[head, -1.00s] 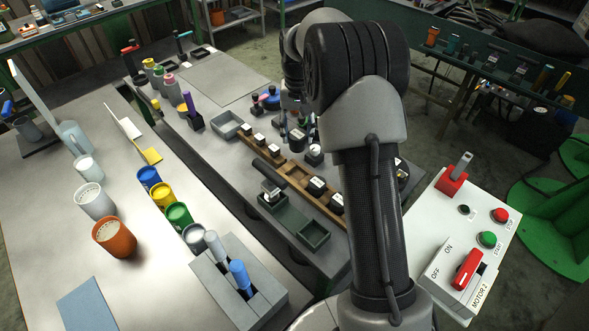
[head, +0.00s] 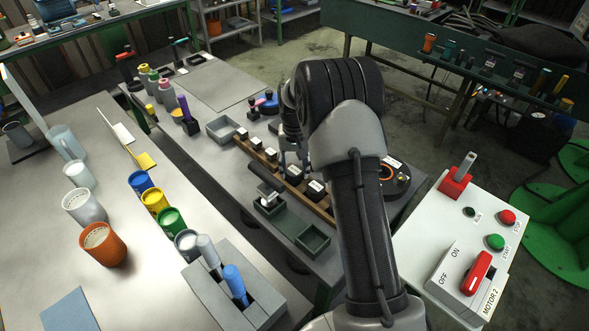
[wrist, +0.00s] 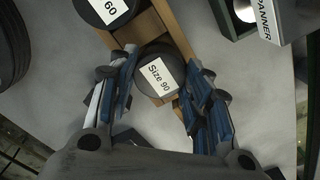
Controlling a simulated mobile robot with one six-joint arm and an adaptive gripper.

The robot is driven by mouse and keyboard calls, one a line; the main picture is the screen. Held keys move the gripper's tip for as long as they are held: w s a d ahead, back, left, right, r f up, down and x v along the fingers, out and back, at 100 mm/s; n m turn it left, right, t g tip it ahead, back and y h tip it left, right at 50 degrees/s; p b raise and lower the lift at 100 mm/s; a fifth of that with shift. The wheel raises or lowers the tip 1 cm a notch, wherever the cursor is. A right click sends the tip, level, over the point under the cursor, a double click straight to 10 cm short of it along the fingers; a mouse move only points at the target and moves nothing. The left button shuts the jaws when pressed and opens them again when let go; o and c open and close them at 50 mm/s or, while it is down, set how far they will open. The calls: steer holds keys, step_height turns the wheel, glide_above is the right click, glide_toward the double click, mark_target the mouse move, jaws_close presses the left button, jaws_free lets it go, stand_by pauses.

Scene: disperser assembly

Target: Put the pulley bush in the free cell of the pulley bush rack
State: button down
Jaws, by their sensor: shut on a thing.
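In the wrist view my gripper (wrist: 163,70) has its blue fingers closed on both sides of a black round pulley bush (wrist: 158,78) labelled "Size 90". The wooden pulley bush rack (wrist: 157,103) shows below and beside this bush. I cannot tell whether the bush touches the rack. Another black bush (wrist: 108,10), its label reading "60", is at the top. In the head view the rack (head: 325,209) runs diagonally across the bench, with several white-labelled black bushes (head: 316,189) in it.
Green trays (head: 312,240) stand just in front of the rack, and a grey tray (head: 222,130) is beyond its far end. In the wrist view a box labelled "SPANNER" (wrist: 268,22) is at upper right. The motor switch panel (head: 470,240) stands at the right.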

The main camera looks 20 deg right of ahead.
steer(key=c, duration=0.8)
jaws_free()
steer(key=shift+c, duration=0.2)
